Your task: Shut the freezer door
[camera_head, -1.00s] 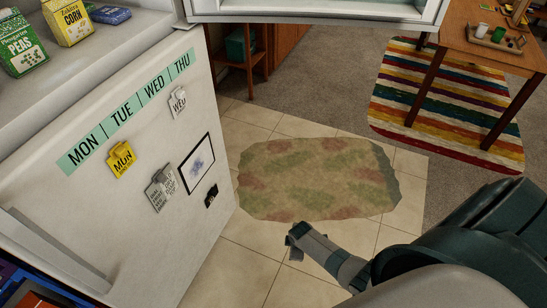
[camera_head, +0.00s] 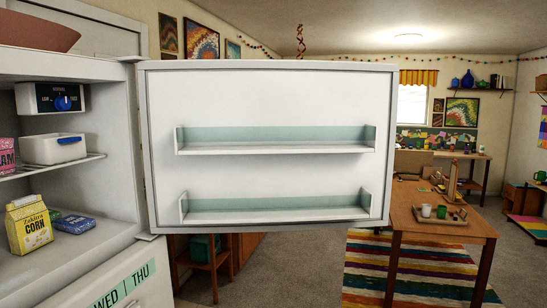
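The freezer door (camera_head: 262,97) stands wide open in the middle of the head view, its white inner side with two green-backed shelves facing me. Its hinge edge is at the left, against the freezer compartment (camera_head: 110,190). The compartment is open and holds a yellow corn box (camera_head: 28,226), a blue packet (camera_head: 73,224), a pink carton at the left edge and a white bin (camera_head: 53,148). Neither of my grippers shows in the view now.
Below the freezer is the closed lower door with a weekday strip (camera_head: 125,287). A wooden table (camera_head: 440,228) with a tray stands to the right, on a striped rug (camera_head: 420,265). Carpet lies open between the door and the table.

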